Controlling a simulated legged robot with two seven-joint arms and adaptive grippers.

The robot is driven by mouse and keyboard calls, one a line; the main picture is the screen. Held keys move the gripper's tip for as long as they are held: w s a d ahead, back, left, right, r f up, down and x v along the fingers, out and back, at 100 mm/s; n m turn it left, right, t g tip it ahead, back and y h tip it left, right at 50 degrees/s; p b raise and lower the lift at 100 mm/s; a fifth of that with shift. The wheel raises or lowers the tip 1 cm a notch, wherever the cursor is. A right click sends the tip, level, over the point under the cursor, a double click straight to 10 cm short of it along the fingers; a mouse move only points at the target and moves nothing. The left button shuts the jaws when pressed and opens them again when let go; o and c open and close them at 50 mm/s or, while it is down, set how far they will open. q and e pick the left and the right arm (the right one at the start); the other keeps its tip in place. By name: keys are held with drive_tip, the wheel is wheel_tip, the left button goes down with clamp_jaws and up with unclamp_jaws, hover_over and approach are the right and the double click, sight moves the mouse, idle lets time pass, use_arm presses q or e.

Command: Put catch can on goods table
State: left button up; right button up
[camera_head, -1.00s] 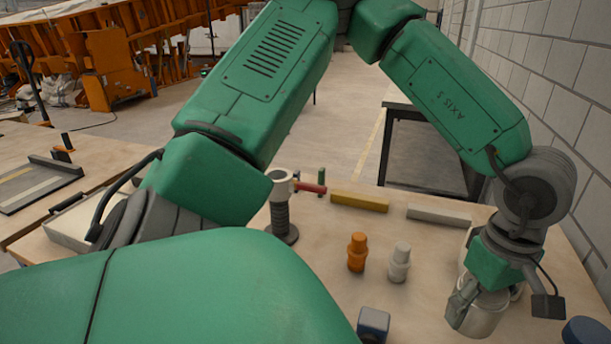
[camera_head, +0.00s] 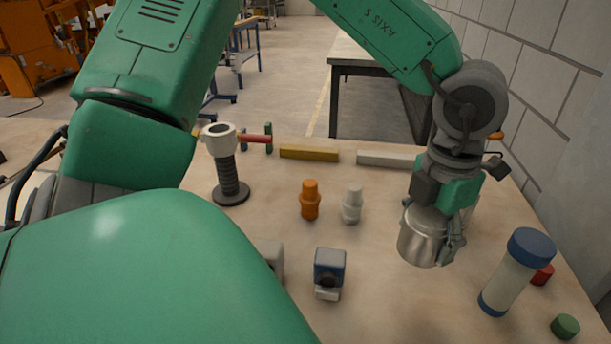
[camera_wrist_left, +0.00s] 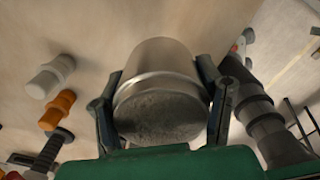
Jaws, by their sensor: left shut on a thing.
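The catch can is a silvery metal can (camera_head: 422,238) at the right of the head view. My left gripper (camera_head: 440,222) is shut on it, and the can hangs below the wrist over the wooden worktable. In the left wrist view the can (camera_wrist_left: 162,85) sits between both fingers (camera_wrist_left: 160,105), with a rough grey round face towards the camera. I cannot tell how far it is above the worktable. A second table (camera_head: 352,50) with a pale top and dark legs stands beyond the worktable; I cannot tell which is the goods table. My right gripper is not in view.
On the worktable (camera_head: 390,300) stand a ribbed post with a white ring (camera_head: 228,165), an orange fitting (camera_head: 310,200), a white fitting (camera_head: 352,204), a small blue-grey block (camera_head: 329,270) and a blue-capped cylinder (camera_head: 515,273). Yellow (camera_head: 309,153) and white bars lie behind. A block wall (camera_head: 540,90) bounds the right.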

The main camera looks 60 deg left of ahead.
sight(408, 286)
use_arm(q)
drive_tip(key=shift+f, duration=0.1)
wheel_tip(408, 286, down, 10)
drive_tip(key=b, duration=0.4)
drive_tip(key=o, duration=1.6)
drive_tip(key=shift+c, duration=0.2)
wheel_tip(408, 286, up, 11)
drive_tip(key=p, duration=0.4)
drive_tip(key=shift+r, duration=0.6)
